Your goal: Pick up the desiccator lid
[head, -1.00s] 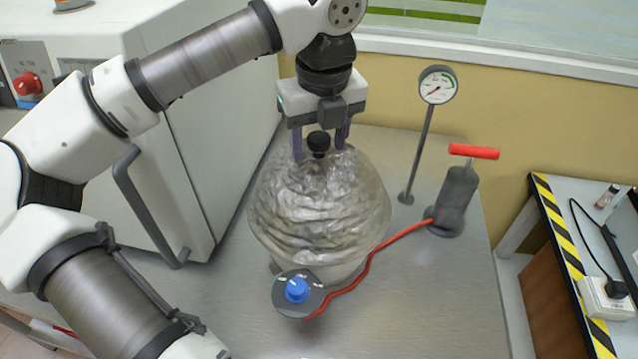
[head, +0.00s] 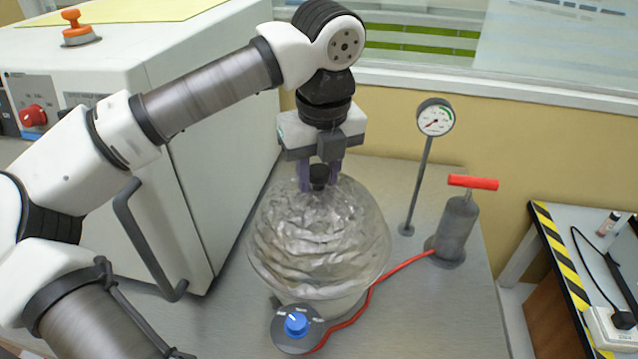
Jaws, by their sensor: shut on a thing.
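The desiccator lid (head: 318,245) is a clear, crinkled-looking dome with a black knob (head: 319,176) on top. It sits over the pale desiccator base (head: 325,303) on the metal table; I cannot see a gap between them. My gripper (head: 319,184) points down from above, with its purple fingers on both sides of the knob, shut on it. Parts of the knob are hidden behind the gripper.
A valve with a blue knob (head: 296,323) stands at the front of the base. A red hose (head: 388,275) runs from it to a hand pump (head: 456,230). A pressure gauge (head: 435,119) stands on a post behind. A large white oven-like cabinet (head: 215,120) is close on the left.

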